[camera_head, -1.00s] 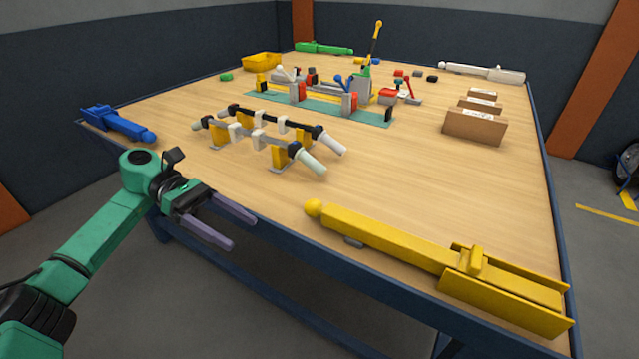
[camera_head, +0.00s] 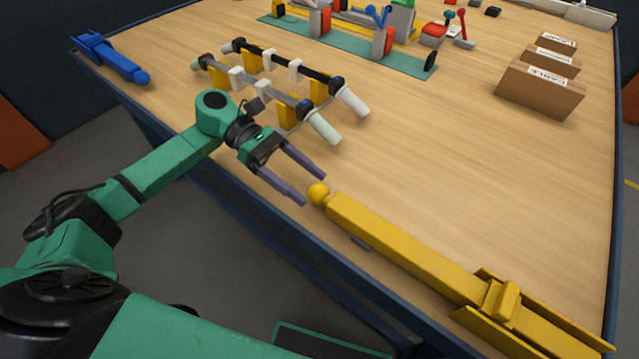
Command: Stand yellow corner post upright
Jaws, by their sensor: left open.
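The yellow corner post (camera_head: 405,243) lies on its side along the near edge of the table. Its ball end points left and its wide flanged end (camera_head: 505,305) lies at the lower right. My left gripper (camera_head: 315,189) is open and empty. Its two purple fingers point right, with their tips close to the ball end (camera_head: 318,194); I cannot tell whether they touch it. My right gripper is not in view.
A rail assembly with white-ended bars (camera_head: 285,90) stands just behind my left gripper. A blue post (camera_head: 112,58) lies at the far left corner. Brown boxes (camera_head: 540,87) stand at the right. The wood between them and the yellow post is clear.

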